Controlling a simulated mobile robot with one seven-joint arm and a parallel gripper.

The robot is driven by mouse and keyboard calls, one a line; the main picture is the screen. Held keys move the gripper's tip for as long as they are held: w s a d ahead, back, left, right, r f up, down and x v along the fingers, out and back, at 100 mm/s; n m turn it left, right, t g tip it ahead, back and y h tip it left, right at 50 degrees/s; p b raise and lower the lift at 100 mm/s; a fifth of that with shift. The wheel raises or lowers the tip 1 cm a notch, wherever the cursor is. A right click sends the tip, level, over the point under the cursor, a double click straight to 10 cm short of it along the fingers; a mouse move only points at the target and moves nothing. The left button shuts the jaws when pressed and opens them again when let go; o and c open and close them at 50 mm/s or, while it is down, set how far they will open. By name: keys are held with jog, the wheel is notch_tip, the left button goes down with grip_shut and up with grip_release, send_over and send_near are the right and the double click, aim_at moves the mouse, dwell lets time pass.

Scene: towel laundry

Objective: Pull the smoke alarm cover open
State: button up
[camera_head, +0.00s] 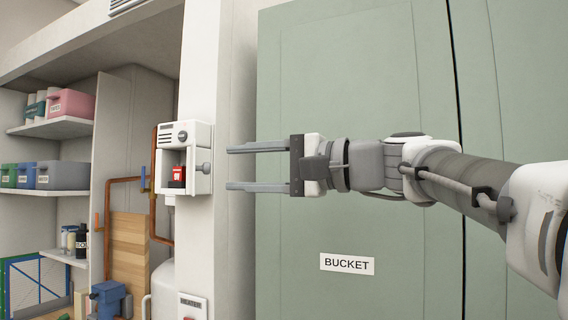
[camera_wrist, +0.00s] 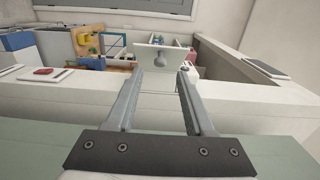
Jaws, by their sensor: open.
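The smoke alarm (camera_head: 186,134) is a white box on the white wall post, left of centre in the head view. It has a slotted top, a dark dial and a recess with a red part (camera_head: 178,175). Its cover (camera_head: 203,181) is the pale panel on the box's right side, with a grey knob (camera_head: 206,168). In the wrist view the cover (camera_wrist: 172,52) and knob (camera_wrist: 158,63) show ahead of the fingers. My gripper (camera_head: 228,168) is open and empty, just right of the knob. Its fingers (camera_wrist: 162,70) point at the knob from above and below in the head view, apart from it.
A green cabinet with a BUCKET label (camera_head: 347,264) stands behind my arm. Left of the post is an alcove with shelves (camera_head: 55,128), containers, copper pipes (camera_head: 108,205) and a blue device (camera_head: 108,298). A second small white box (camera_head: 193,306) is lower on the post.

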aim_at(199, 169)
jog(key=x, duration=0.5)
jog(key=shift+w+a+p, duration=0.1)
jog(key=shift+p, duration=0.3)
grip_shut()
dwell(1.0)
